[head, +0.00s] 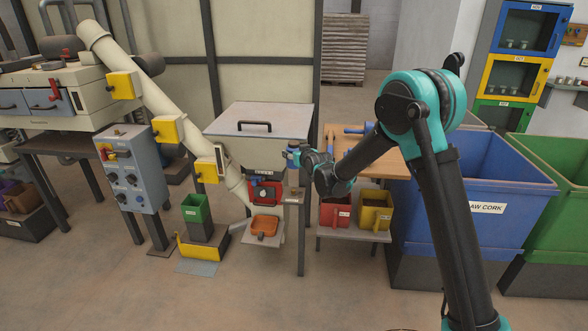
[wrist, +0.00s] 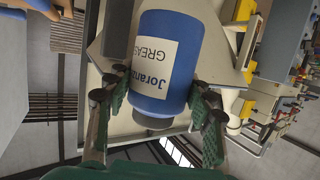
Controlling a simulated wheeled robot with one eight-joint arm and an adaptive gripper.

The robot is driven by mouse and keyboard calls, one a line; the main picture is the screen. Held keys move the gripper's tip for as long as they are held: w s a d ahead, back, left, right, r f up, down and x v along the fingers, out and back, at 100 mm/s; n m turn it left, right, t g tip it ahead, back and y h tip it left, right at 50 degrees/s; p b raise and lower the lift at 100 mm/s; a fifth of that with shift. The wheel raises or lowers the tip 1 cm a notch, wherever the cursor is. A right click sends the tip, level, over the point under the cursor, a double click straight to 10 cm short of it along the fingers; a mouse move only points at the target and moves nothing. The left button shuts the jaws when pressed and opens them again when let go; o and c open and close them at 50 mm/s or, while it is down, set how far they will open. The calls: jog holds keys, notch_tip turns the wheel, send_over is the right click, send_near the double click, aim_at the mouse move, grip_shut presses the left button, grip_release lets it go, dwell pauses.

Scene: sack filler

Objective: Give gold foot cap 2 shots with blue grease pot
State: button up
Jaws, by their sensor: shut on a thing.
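The blue grease pot (wrist: 178,62) fills the middle of the wrist view, with a pale label reading "GREAS…" and a dark end facing the camera. My gripper (wrist: 162,97) has its green-padded fingers on both sides of the pot and is shut on it. In the head view my gripper (head: 300,157) is at the right side of the grey hopper, near its front right leg. Only a small blue part of the pot shows there. I cannot make out a gold foot cap in either view.
The lidded hopper (head: 260,120) stands close left of my gripper, with an orange tray (head: 265,225) below. A wooden bench (head: 375,165) is behind, with a red bin (head: 335,212) and a yellow bin (head: 375,215) beneath. A blue raw cork bin (head: 480,170) stands right. The front floor is clear.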

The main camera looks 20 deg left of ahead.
send_over(294, 190)
notch_tip(294, 190, down, 8)
jog(key=f, duration=0.1)
jog(key=shift+a+f, duration=0.1)
jog(key=shift+f, duration=2.2)
jog(key=shift+f, duration=0.55)
jog(key=shift+r, duration=0.65)
jog(key=shift+f, duration=0.85)
dwell(0.6)
jog(key=shift+r, duration=0.85)
jog(key=shift+r, duration=0.15)
jog(key=shift+r, duration=2.4)
